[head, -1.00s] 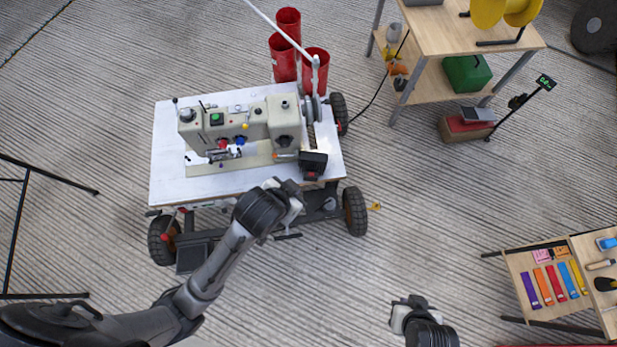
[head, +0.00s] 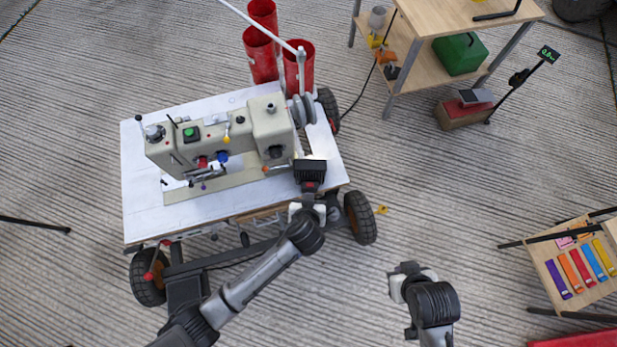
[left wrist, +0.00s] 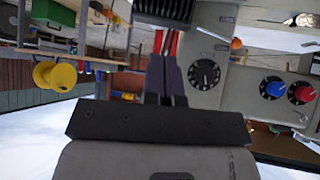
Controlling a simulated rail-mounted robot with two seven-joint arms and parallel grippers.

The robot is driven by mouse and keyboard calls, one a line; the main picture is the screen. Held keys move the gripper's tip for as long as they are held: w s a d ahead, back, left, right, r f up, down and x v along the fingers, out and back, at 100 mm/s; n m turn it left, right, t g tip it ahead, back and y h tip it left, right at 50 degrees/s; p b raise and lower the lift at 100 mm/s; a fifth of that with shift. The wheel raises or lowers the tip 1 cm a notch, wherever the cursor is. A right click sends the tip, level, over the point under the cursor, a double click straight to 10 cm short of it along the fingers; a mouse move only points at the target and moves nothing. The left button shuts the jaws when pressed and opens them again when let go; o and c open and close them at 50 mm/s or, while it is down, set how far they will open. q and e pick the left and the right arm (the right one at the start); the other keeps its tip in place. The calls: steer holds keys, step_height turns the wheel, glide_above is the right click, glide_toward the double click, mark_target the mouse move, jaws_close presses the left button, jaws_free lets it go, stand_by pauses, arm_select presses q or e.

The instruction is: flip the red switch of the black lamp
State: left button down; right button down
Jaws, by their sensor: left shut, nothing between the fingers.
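The black lamp (head: 308,166) is a small ribbed block at the right end of the sewing machine, with its red switch (head: 311,185) on the near side. My left gripper (head: 310,196) is right at the lamp's near side, below the switch in the picture; whether it touches cannot be told. In the left wrist view my shut, empty fingers (left wrist: 165,78) point up toward a black ribbed block (left wrist: 165,10), which looks like the lamp. Red shows just beyond the fingertips, but whether it is the switch is unclear. My right gripper (head: 402,282) hangs over the floor, away from the cart.
The cream sewing machine (head: 215,145) stands on a white-topped wheeled cart (head: 150,215). Red cylinders (head: 298,75) stand behind. A wooden table (head: 445,35) is at the back right.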

mark_target(310, 185)
arm_select(q)
steer(key=shift+d+r+n, duration=0.1)
steer(key=shift+n, duration=0.5)
arm_select(e)
steer(key=shift+s+a+f, duration=0.1)
steer(key=shift+s+f, duration=0.05)
steer(key=shift+s, duration=0.05)
arm_select(q)
steer(key=shift+w, duration=0.1)
arm_select(e)
steer(key=shift+f, duration=0.1)
